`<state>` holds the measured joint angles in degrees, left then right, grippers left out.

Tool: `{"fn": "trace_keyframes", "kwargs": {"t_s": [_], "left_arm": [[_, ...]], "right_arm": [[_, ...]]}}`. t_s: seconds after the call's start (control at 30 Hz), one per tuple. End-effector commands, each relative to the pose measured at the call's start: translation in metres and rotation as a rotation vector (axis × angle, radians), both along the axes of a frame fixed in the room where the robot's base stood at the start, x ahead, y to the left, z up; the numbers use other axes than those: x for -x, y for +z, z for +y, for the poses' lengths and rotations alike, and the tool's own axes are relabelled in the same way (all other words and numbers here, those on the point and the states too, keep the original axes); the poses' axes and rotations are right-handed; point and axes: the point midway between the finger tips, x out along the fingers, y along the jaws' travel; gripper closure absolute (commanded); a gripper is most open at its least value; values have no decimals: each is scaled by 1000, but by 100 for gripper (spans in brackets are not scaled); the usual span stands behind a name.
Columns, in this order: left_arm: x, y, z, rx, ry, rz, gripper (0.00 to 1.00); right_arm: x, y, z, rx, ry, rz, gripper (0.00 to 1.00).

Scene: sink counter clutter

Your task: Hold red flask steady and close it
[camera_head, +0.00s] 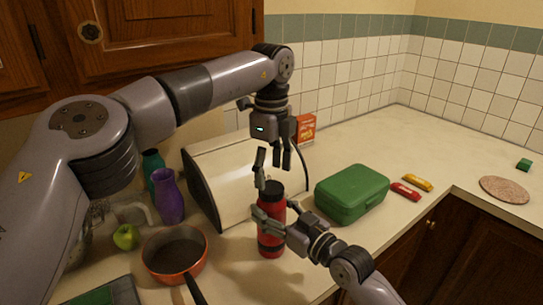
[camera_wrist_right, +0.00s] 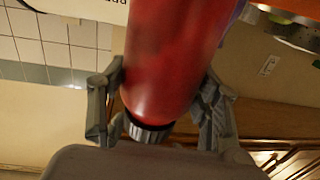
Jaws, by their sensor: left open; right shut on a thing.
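The red flask (camera_head: 271,241) stands upright on the counter in front of the white bread box. A black lid (camera_head: 273,188) sits at its top; I cannot tell how tightly it is on. My right gripper (camera_head: 268,217) is shut around the flask's upper body. In the right wrist view the flask (camera_wrist_right: 170,60) lies between the two fingers (camera_wrist_right: 162,100), with its dark ribbed end (camera_wrist_right: 148,131) toward the palm side. My left gripper (camera_head: 271,166) is open and empty just above the lid, its fingers pointing down. One finger hangs close to the lid's left side; contact is unclear.
A green lunch box (camera_head: 351,193) stands right of the flask. The bread box (camera_head: 235,176) is behind. An orange pan (camera_head: 174,254), green apple (camera_head: 126,237) and purple vase (camera_head: 168,197) are to the left. Red and yellow bars (camera_head: 411,188) lie right. The far-right counter is mostly free.

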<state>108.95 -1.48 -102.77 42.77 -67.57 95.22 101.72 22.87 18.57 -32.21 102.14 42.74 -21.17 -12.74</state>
Motion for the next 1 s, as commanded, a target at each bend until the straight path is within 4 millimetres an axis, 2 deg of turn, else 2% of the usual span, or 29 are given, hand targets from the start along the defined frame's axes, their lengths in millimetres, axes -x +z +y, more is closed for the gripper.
{"fn": "trace_keyframes", "kwargs": {"t_s": [0.1, 0.3, 0.67, 1.0], "left_arm": [[1, -19, 0, -1, -2, 2, 36], [0, -38, 1, 0, 0, 0, 36], [0, -42, 0, 0, 0, 0, 36], [0, -42, 0, 0, 0, 0, 58]], "right_arm": [[0, 0, 0, 0, 0, 0, 100], [0, 0, 0, 0, 0, 0, 100], [0, 0, 0, 0, 0, 0, 100], [0, 0, 0, 0, 0, 0, 100]]}}
